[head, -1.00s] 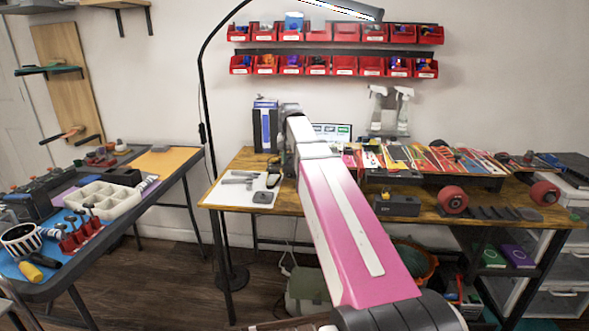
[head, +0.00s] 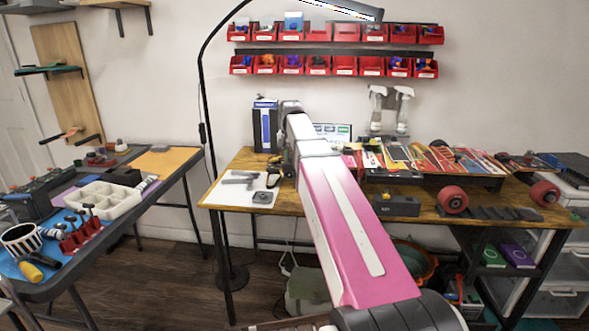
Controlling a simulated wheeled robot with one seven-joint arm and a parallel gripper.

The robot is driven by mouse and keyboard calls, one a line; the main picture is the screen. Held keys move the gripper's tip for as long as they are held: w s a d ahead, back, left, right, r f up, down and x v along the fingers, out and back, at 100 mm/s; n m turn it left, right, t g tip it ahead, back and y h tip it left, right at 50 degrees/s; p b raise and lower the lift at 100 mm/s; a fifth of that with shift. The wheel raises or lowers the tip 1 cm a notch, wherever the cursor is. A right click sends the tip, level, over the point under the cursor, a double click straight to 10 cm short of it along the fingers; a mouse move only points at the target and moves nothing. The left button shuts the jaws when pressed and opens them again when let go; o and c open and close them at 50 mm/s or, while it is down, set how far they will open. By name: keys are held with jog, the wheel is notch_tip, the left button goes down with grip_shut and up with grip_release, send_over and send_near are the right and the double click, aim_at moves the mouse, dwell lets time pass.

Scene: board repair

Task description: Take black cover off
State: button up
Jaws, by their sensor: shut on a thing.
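My arm reaches from the lower right to the wooden workbench (head: 215,203). My gripper (head: 275,172) is at its far end, small and partly hidden by my own wrist, over the right side of a white mat (head: 221,194). It is shut on a small dark piece (head: 272,181), which seems to be the black cover; its outline is hard to make out. On the mat, left of the gripper, lie several grey parts (head: 238,179). A small dark grey piece (head: 263,197) lies near the mat's front.
A blue and white box (head: 265,126) stands behind the gripper, with a screen (head: 333,132) to its right. A lamp pole (head: 204,110) rises left of the bench. Skateboard decks (head: 425,157) and red wheels (head: 452,200) fill the right. A second table (head: 178,163) is at left.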

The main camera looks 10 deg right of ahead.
jog(key=shift+r, duration=2.05)
notch_tip(320, 180, up, 7)
dwell(0.4)
